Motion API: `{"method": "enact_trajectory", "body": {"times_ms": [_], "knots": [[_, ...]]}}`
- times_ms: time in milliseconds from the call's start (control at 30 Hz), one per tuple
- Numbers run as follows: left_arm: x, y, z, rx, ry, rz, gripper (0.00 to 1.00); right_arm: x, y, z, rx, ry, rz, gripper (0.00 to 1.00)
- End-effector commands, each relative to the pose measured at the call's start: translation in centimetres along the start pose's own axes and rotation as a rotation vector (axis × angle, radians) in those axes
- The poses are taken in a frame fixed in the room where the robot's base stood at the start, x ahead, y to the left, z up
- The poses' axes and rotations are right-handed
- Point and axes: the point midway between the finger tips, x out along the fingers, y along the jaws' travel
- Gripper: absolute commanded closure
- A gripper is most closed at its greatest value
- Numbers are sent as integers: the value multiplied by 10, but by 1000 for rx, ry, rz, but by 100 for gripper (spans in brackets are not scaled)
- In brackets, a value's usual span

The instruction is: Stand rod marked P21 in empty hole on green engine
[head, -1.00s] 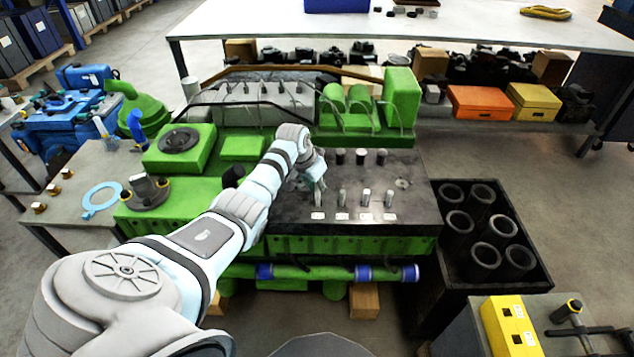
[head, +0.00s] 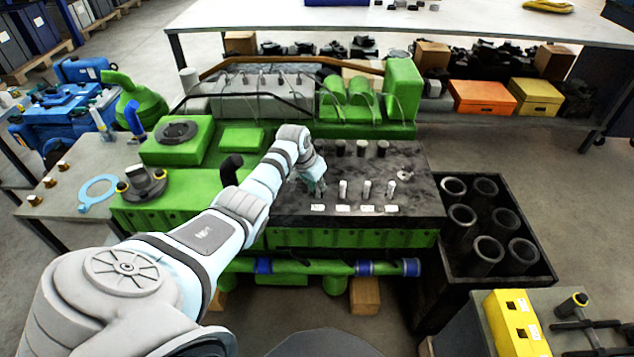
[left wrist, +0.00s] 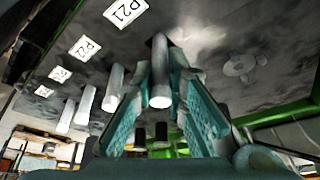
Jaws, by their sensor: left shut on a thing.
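My left gripper (head: 317,186) is over the front left of the dark top plate (head: 350,176) of the green engine (head: 350,238). In the left wrist view my left gripper (left wrist: 165,100) is shut on a light grey rod (left wrist: 160,72). The rod's far end meets or nearly meets the plate beside a white tag reading P21 (left wrist: 125,11); I cannot tell whether it sits in a hole. Several tags run in a row, with other rods (head: 343,189) (head: 367,189) (head: 391,188) standing upright beside them. The empty hole cannot be made out.
Dark round stubs (head: 362,148) stand at the plate's back. A dark crate (head: 507,281) of black cylinders is right of the engine.

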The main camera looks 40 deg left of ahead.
Motion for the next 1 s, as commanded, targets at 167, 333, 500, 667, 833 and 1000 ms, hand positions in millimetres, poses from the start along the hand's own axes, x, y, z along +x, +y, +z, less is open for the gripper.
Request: {"method": "enact_trajectory", "body": {"times_ms": [167,333,500,667,833,1000], "knots": [[7,0,3,0,0,0,100,6,0,1,0,0,0,60],[12,0,5,0,0,0,100,10,-1,1,0,0,0,60],[12,0,5,0,0,0,100,10,0,1,0,0,0,60],[12,0,5,1,0,0,86,10,0,1,0,0,1,60],[12,0,5,1,0,0,64,10,0,1,0,0,1,60],[12,0,5,0,0,0,64,10,0,1,0,0,1,60]]}}
